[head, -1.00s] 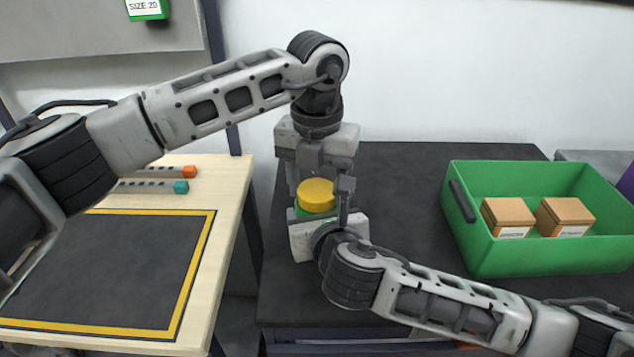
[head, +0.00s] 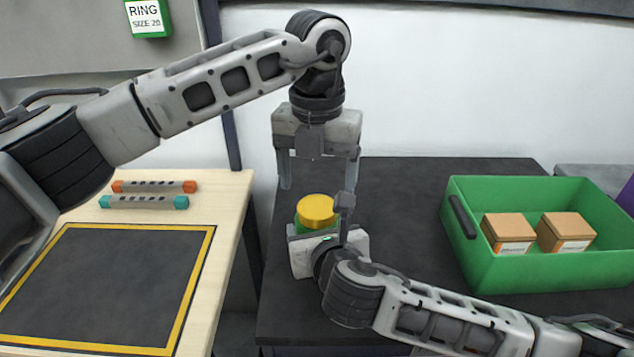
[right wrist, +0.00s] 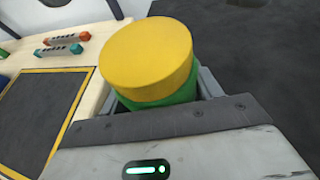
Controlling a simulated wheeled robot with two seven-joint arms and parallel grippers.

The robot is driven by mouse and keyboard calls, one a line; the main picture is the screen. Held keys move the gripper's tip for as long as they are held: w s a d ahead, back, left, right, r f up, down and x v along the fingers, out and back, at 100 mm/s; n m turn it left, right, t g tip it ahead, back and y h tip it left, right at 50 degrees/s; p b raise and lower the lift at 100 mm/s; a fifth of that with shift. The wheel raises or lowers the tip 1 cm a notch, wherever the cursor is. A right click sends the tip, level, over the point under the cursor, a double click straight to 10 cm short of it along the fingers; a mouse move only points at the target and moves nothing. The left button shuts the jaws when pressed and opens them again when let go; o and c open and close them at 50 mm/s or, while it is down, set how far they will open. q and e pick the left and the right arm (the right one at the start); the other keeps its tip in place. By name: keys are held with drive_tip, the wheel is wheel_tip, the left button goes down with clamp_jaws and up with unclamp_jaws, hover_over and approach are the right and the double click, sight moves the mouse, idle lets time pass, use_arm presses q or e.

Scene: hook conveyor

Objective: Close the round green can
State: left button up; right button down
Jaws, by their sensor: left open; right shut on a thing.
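The round green can (head: 303,221) stands on the dark table with a yellow lid (head: 317,209) on its top. In the right wrist view the yellow lid (right wrist: 147,58) covers the top of the green can (right wrist: 172,97), and no clear gap shows between them. My right gripper (head: 328,232) is shut on the can's body, partly hidden by its own wrist. My left gripper (head: 319,172) is open and empty, pointing down above the lid, apart from it.
A green crate (head: 538,272) with two brown boxes (head: 510,230) stands on the dark table (head: 410,190) at right. On the pale wooden table (head: 228,200) at left lie an orange-ended bar (head: 155,187), a teal-ended bar (head: 145,202) and a yellow-bordered black mat (head: 105,280).

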use_arm(q)
drive_tip(key=o, duration=0.5)
wheel_tip(320, 180, up, 12)
idle(0.3)
use_arm(e)
drive_tip(key=shift+c, duration=1.2)
unclamp_jaws()
use_arm(q)
drive_tip(key=shift+r, duration=0.1)
use_arm(e)
drive_tip(key=v, duration=1.6)
drive_tip(key=shift+f, duration=0.1)
